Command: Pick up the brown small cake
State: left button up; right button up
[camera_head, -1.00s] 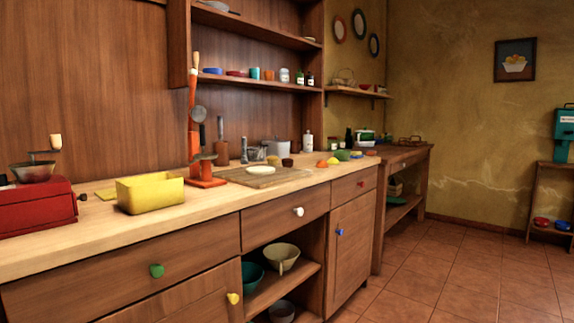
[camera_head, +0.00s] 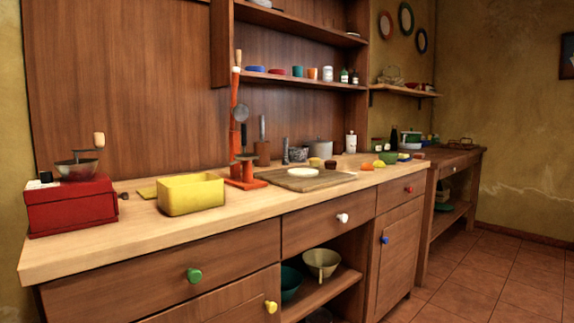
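A small brown round thing (camera_head: 331,164), which looks like the brown small cake, sits on the wooden counter (camera_head: 150,224) behind the cutting board (camera_head: 306,179). A similar yellowish one (camera_head: 315,162) stands just left of it. The brown one is tiny in this view, so its details are unclear. A flat white round thing (camera_head: 304,172) lies on the board. Neither of my grippers is in view.
A yellow bin (camera_head: 190,195), a red box grinder (camera_head: 72,205) and an orange stand (camera_head: 245,182) occupy the counter's left and middle. Fruit-like items (camera_head: 367,166) and a green bowl (camera_head: 389,157) are to the right. Floor is clear at lower right.

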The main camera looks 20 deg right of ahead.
aim_at(329, 164)
jog(key=i+l+u, duration=0.2)
jog(key=l, duration=0.15)
jog(key=i+l+u, duration=0.2)
jog(key=l, duration=0.2)
jog(key=i+l+u, duration=0.2)
jog(key=l, duration=0.25)
jog(key=l+u, duration=0.2)
jog(key=l, duration=0.2)
